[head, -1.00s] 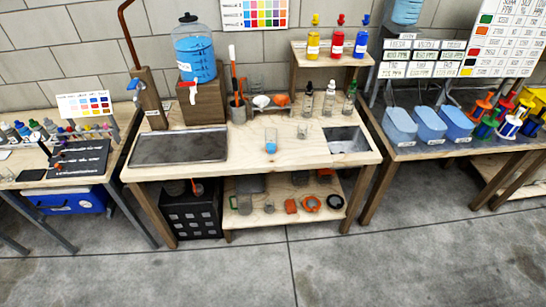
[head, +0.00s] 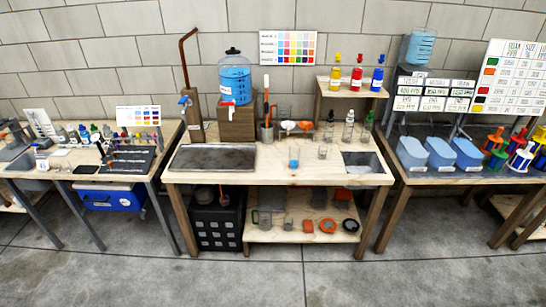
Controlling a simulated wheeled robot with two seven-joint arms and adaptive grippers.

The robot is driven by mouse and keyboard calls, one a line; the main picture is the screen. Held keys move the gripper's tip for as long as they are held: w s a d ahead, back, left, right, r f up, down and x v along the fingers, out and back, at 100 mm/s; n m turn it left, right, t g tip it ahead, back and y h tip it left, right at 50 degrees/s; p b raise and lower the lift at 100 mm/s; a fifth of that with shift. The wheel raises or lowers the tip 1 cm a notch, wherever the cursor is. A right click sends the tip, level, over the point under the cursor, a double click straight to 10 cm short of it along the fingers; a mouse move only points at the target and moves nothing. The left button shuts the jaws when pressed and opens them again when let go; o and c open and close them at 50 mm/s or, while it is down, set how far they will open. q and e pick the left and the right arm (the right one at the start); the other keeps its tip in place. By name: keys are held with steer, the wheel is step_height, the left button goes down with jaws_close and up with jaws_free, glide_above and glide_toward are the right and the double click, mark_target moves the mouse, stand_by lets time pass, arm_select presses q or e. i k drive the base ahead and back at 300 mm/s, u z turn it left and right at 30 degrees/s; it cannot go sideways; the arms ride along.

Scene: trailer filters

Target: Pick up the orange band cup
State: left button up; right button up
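I cannot make out for certain which cup has an orange band. A clear cup with blue in it (head: 294,157) stands upright on the wooden workbench (head: 250,177), right of the sunken tray. A small clear cup (head: 323,152) stands to its right. On the lower shelf are small clear cups (head: 288,223) and orange items: a small piece (head: 307,226), a round piece (head: 327,225) and a dark ring with orange (head: 350,225). Neither of my grippers is in view.
A blue water jug (head: 235,80) stands on a wooden block at the back. The sunken tray (head: 212,158) fills the bench's left side, a basin (head: 362,163) its right. A black crate (head: 217,222) stands below. The floor in front (head: 270,280) is clear.

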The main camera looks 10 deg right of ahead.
mark_target(295, 149)
steer(key=u, duration=0.75)
steer(key=i, duration=1.75)
steer(key=z, duration=0.75)
steer(key=i, duration=0.75)
steer(key=z, duration=0.85)
